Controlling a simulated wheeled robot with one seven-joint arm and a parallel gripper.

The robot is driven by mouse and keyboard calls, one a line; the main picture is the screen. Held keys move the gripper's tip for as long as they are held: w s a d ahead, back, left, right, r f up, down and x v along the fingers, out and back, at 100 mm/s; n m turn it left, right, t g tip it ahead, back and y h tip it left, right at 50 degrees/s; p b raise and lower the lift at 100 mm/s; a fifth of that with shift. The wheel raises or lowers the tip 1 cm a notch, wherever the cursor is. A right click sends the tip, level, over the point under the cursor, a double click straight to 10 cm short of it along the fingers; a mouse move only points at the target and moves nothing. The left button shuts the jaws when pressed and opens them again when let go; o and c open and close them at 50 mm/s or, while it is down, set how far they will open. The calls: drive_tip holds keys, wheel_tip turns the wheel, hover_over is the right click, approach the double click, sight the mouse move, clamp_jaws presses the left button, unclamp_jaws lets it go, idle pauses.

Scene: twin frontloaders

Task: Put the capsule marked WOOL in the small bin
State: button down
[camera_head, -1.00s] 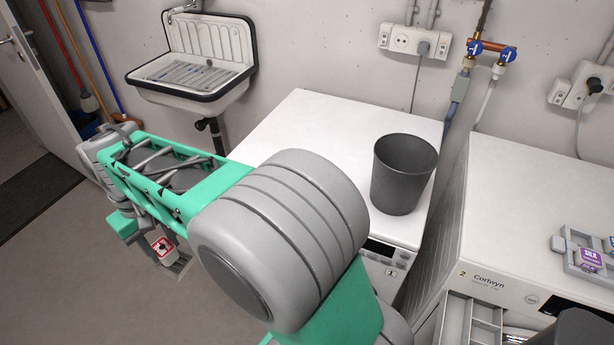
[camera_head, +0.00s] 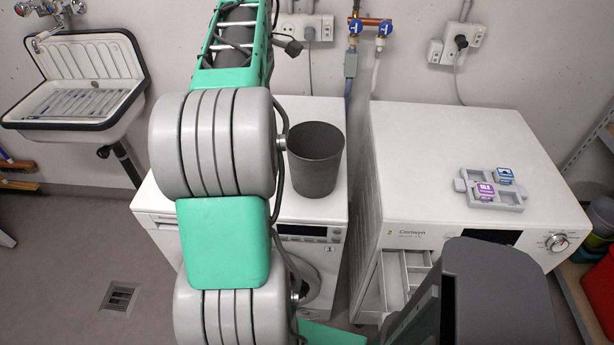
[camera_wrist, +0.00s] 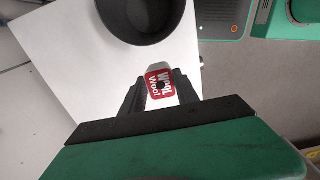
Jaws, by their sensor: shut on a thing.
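The WOOL capsule (camera_wrist: 161,84), white with a red label, is held between the two dark fingers of my gripper (camera_wrist: 159,76) in the wrist view. My gripper is shut on it. The small bin (camera_head: 315,170), dark grey, round and open-topped, stands upright on the left white machine (camera_head: 318,207). In the wrist view the bin (camera_wrist: 158,22) lies just beyond the fingertips, partly cut off by the top edge, with the capsule below its rim in the picture. The gripper and capsule do not show in the head view.
The right machine (camera_head: 420,150) has a grey tray (camera_head: 507,206) on top, holding a purple SILK capsule (camera_head: 485,190) and a blue-marked one (camera_head: 505,175). Its compartmented drawer (camera_head: 393,275) stands open. A sink (camera_head: 75,95) hangs at left; taps and sockets line the wall.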

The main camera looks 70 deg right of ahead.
wheel_tip(320, 180, up, 3)
hover_over(307, 157)
drive_tip(key=s+a, duration=0.1)
drive_tip(key=a, duration=0.4)
drive_tip(key=shift+n, duration=0.3)
drive_tip(key=f, duration=1.8)
drive_tip(key=shift+s+d+f, duration=0.1)
drive_tip(key=shift+d+f, duration=0.05)
drive_tip(key=shift+d, duration=0.1)
drive_tip(key=shift+f, duration=0.1)
drive_tip(key=shift+f, duration=0.55)
drive_tip(key=c, duration=1.2)
unclamp_jaws()
drive_tip(key=shift+a, duration=0.1)
